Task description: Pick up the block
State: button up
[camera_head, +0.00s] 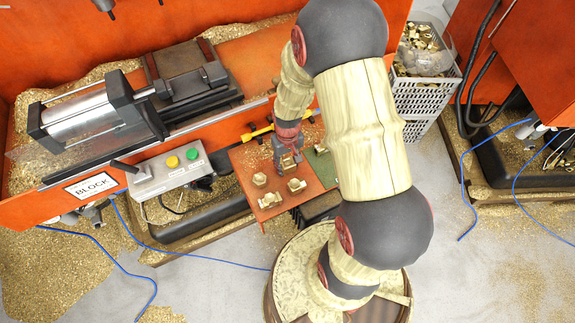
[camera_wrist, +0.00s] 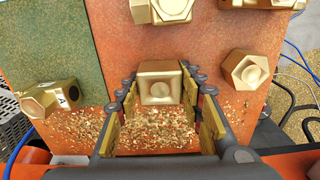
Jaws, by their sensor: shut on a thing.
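My gripper (camera_wrist: 158,78) reaches down over the orange plate, and its two fingers are shut on a brass block (camera_wrist: 159,88). The block sits between the fingertips, with its squarish face towards the wrist camera. In the head view my gripper (camera_head: 287,160) is at the back of the plate, and the held block is mostly hidden by the fingers. I cannot tell whether the block touches the plate. Other brass blocks lie apart from the gripper: one at the front (camera_head: 269,200), one at the left (camera_head: 260,179) and one at the right (camera_head: 296,185).
The orange plate (camera_head: 243,160) holds brass shavings and borders a green patch (camera_wrist: 55,45). A brass piece marked A (camera_wrist: 48,99) lies near that patch. A button box (camera_head: 169,172) and a vise (camera_head: 187,75) stand left. A grey crate (camera_head: 428,96) holds brass parts at right.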

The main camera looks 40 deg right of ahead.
grip_shut()
jog(key=shift+r, duration=0.15)
